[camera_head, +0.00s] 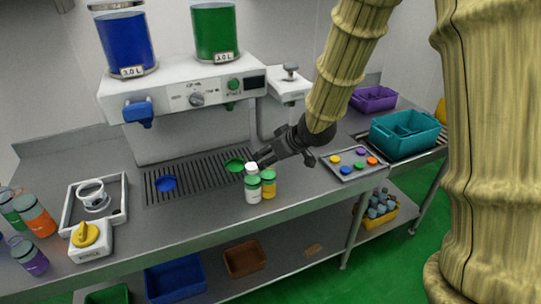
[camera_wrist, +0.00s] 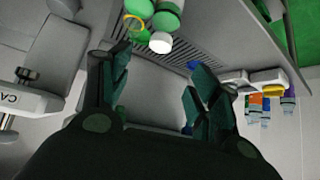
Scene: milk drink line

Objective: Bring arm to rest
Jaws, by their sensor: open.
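My gripper (camera_head: 264,157) is at the end of my arm over the counter, just behind and above two small bottles. In the wrist view its two fingers (camera_wrist: 160,78) are spread apart with nothing between them. A white-capped bottle with a green band (camera_head: 253,190) stands upright on the counter (camera_head: 210,222). A green bottle with a yellow band (camera_head: 268,187) stands beside it. In the wrist view the white-capped bottle (camera_wrist: 167,18) shows at the top, beyond the fingertips. My arm reaches down from the upper right.
A dispenser (camera_head: 185,92) with blue and green tanks stands behind the drip grate (camera_head: 200,178). A cap tray (camera_head: 352,172) and teal crate (camera_head: 404,140) lie right. A white tray (camera_head: 97,215), a yellow-knobbed box (camera_head: 90,243) and several bottles (camera_head: 36,220) lie left. The front middle counter is clear.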

